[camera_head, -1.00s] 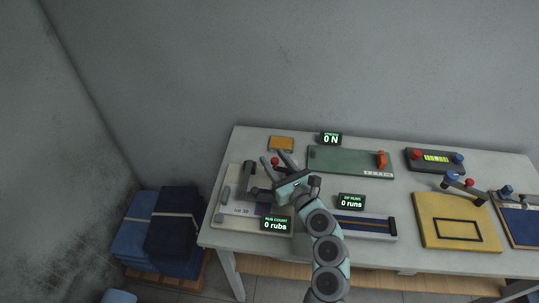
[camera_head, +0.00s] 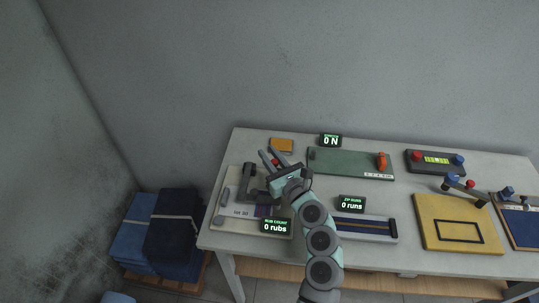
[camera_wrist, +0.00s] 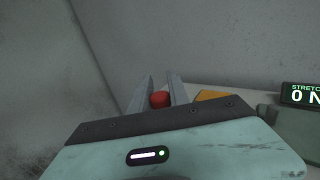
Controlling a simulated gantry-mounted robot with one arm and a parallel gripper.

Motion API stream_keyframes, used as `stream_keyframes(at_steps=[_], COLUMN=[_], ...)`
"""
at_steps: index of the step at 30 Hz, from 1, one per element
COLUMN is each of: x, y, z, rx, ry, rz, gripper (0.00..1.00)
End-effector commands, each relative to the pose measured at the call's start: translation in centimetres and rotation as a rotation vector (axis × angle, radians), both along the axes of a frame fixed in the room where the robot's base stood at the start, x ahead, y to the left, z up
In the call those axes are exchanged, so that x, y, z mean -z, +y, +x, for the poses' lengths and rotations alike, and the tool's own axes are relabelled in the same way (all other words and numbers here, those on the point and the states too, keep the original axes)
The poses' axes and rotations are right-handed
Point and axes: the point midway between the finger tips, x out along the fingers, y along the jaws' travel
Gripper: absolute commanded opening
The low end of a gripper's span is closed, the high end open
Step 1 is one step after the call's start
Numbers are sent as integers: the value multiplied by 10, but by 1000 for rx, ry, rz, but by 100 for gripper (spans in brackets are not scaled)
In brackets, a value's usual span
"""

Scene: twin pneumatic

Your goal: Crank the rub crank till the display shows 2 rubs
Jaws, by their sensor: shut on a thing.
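The rub rig is a pale board (camera_head: 225,231) at the left end of the table in the head view. Dark linkage parts (camera_head: 248,178) stand on it. My gripper (camera_head: 269,153) is at the rig's back right corner, shut on the crank's red knob (camera_head: 275,162). In the wrist view the red knob (camera_wrist: 160,99) sits between the two grey fingers. The crank arm below the knob is mostly hidden by my gripper. The rub count display (camera_head: 277,227) at the rig's front right reads 0 rubs.
A yellow-orange block (camera_head: 282,145) lies just behind my gripper. To the right are a green board (camera_head: 335,162) and the displays reading 0 N (camera_head: 331,140) and 0 runs (camera_head: 351,204). Blue folded stacks (camera_head: 172,240) stand on the floor left of the table.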

Motion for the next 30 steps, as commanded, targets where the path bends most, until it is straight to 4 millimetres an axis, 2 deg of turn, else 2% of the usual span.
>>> stream_keyframes(at_steps=[3, 19, 30], x=[0, -4, -7], y=[0, -1, -11], z=[0, 2, 12], rx=[0, 31, 234], ry=[0, 2, 6], rz=[0, 3, 9], gripper=[0, 0, 0])
